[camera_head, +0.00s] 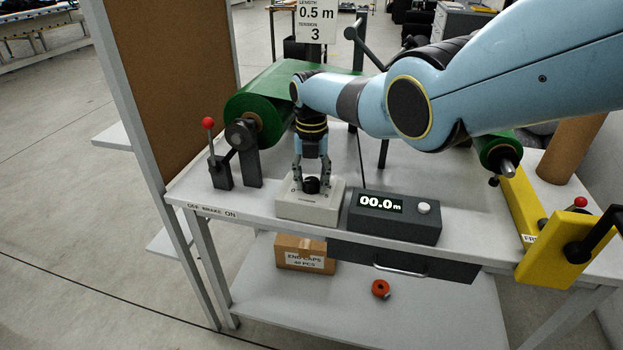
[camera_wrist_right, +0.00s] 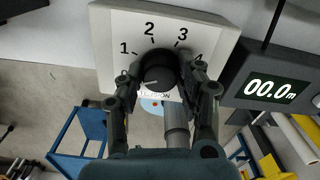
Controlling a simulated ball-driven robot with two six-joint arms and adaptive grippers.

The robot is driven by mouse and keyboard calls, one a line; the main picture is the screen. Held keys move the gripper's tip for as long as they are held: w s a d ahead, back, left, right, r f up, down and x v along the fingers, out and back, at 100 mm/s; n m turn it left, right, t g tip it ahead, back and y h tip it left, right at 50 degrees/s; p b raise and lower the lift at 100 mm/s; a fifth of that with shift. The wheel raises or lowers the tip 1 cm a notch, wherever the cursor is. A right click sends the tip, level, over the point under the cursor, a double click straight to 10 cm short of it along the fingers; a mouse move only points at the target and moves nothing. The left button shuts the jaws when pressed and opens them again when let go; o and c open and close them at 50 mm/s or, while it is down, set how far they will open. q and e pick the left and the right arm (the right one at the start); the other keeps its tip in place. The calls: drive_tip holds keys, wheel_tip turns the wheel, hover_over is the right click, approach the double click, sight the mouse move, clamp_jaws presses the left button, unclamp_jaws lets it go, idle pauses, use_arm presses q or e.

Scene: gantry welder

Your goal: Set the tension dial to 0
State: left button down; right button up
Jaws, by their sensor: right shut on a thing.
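The tension dial is a black round knob (camera_wrist_right: 160,73) on a pale box (camera_head: 310,207) on the bench. In the wrist view its face shows the numbers 1, 2, 3 and part of a 4, with the word TENSION partly covered. A light mark on the knob points to the left, below the 1; the number there is hidden by a finger. My right gripper (camera_head: 312,184) points down over the box and is shut on the knob, one finger on each side. It also shows in the wrist view (camera_wrist_right: 163,85). My left gripper is not in view.
A dark counter box (camera_head: 395,217) reading 00.0 m stands just right of the dial box. A red-tipped lever (camera_head: 212,150) and a green roll (camera_head: 262,108) are to the left and behind. A sign (camera_head: 316,22) reads length 0.5 m, tension 3. A yellow bracket (camera_head: 560,245) is at right.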

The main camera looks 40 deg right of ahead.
sight(312, 180)
drive_tip(key=shift+w, duration=0.1)
idle(0.3)
drive_tip(key=o, duration=1.1)
drive_tip(key=shift+o, duration=0.2)
drive_tip(key=shift+r, duration=0.15)
wheel_tip(312, 180, up, 12)
